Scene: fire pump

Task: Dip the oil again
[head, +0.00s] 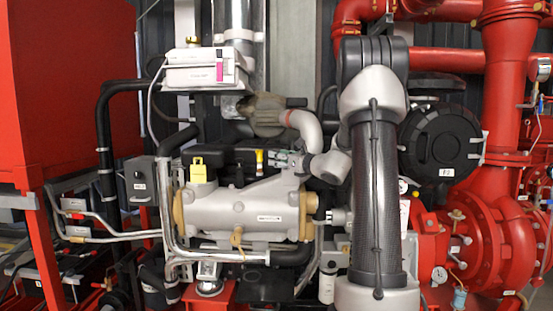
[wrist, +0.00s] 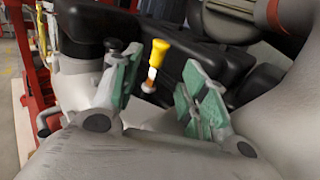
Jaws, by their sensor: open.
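The oil dipstick shows as a small yellow handle (head: 259,155) at the engine's black top, just left of my gripper (head: 281,160) in the head view. In the wrist view the yellow handle (wrist: 160,51) stands slightly tilted, with a pale shank and an orange-brown lower end below it. My gripper (wrist: 160,92) is open, with one green-padded finger on each side of the handle's line. The handle appears beyond the fingertips, and neither pad visibly touches it. The dipstick's lower part and its tube cannot be made out.
A grey engine casing (head: 245,212) lies below the gripper, with a yellow cap (head: 198,170) on its left. Black engine parts (wrist: 215,62) crowd the dipstick. Red pump pipework (head: 490,220) is at right, a red cabinet (head: 65,90) at left.

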